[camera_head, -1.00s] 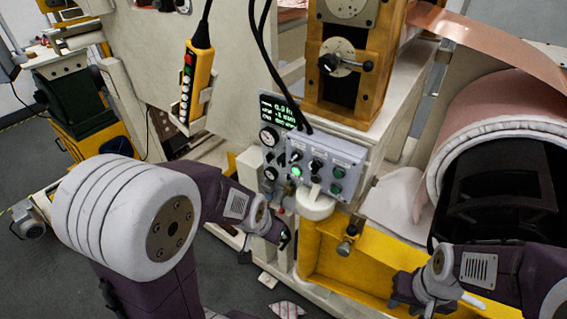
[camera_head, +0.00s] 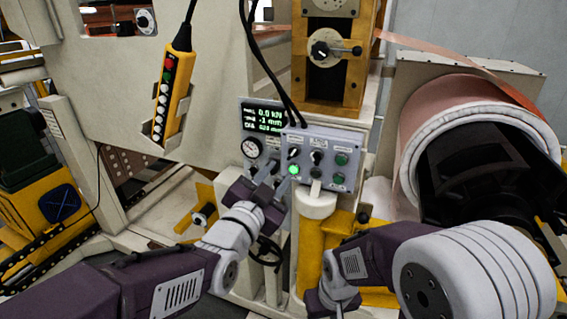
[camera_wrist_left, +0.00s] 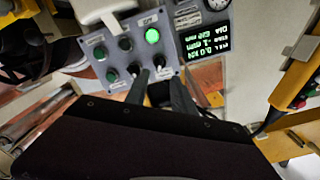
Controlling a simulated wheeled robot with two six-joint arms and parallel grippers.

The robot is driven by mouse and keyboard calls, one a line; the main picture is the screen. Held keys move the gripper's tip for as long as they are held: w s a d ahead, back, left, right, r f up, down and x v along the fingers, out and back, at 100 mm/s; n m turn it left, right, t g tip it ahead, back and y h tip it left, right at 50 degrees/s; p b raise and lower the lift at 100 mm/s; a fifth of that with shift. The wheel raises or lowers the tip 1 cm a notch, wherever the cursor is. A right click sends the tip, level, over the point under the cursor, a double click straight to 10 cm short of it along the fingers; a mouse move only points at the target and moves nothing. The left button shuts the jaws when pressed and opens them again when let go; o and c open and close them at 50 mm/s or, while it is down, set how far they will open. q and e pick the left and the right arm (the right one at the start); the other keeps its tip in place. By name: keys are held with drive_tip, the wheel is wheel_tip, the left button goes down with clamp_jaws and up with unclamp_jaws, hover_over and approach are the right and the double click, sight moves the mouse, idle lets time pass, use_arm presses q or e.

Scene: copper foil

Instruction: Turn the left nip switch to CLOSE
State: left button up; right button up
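The grey control box (camera_head: 327,150) hangs on the machine in the middle of the head view. Its leftmost black knob, the left nip switch (camera_head: 296,155), sits above a lit green lamp (camera_head: 293,169); labels are too small to read. The wrist view shows the box upside down, with this switch (camera_wrist_left: 160,63) beyond my left fingertips. My left gripper (camera_head: 264,181) is at the box's lower left. In the wrist view its two fingers (camera_wrist_left: 158,80) are apart, on either side of the switch's line; contact cannot be told. My right gripper (camera_head: 329,302) is low, its fingers unclear.
A second black switch (camera_head: 317,157) and green buttons (camera_head: 341,159) sit to the right on the box. A gauge and display panel (camera_head: 264,119) is at its left. A yellow pendant (camera_head: 171,97) hangs further left. A copper roll (camera_head: 450,105) stands right.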

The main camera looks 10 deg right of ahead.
sight(290, 157)
use_arm(q)
drive_tip(key=p+x, duration=0.1)
drive_tip(key=x, duration=0.6)
drive_tip(key=shift+w+d+p, duration=0.25)
drive_tip(key=shift+d+p, duration=0.05)
drive_tip(key=shift+p, duration=0.1)
drive_tip(key=shift+a, duration=0.2)
drive_tip(key=shift+d+f, duration=0.1)
clamp_jaws()
